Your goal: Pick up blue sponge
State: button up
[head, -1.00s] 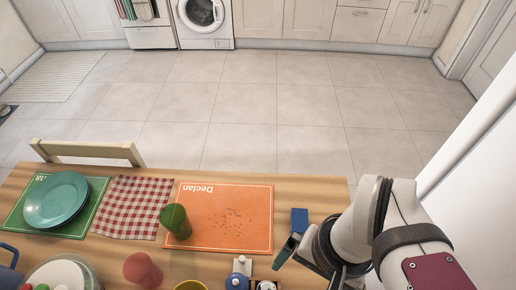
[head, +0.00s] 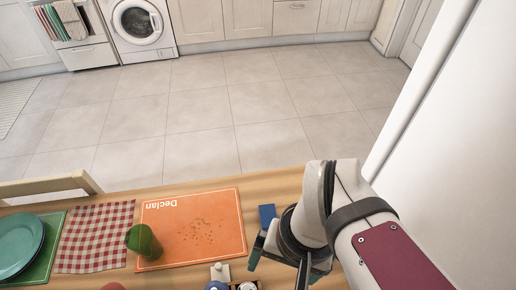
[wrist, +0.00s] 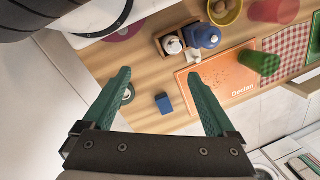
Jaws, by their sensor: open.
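The blue sponge (head: 267,215) is a small block on the wooden table, right of the orange mat and close to the table's far edge. In the wrist view the sponge (wrist: 164,104) shows between the two green fingers of my gripper (wrist: 158,75), apart from both. My gripper is open and empty. In the head view it is just below the sponge, and my wrist hides part of the fingers.
The orange "Declan" mat (head: 196,228) lies beside the sponge, with a green cup (head: 143,241) on it. A wooden caddy (wrist: 175,40) and a blue pot (wrist: 206,37) stand nearby. A white wall (head: 455,150) rises at the right.

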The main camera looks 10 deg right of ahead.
jog(key=w+d+n+h, duration=0.1)
jog(key=w+d+n, duration=0.15)
jog(key=w, duration=0.85)
jog(key=n, duration=0.3)
send_near(268, 214)
jog(key=shift+m+h, duration=0.25)
jog(key=shift+h, duration=0.15)
jog(key=f, duration=0.9)
jog(key=shift+s+a, duration=0.1)
jog(key=shift+a, duration=0.2)
jog(key=shift+r, duration=0.1)
jog(key=c, duration=1.4)
notch_tip(268, 214, up, 10)
jog(key=shift+r, duration=0.1)
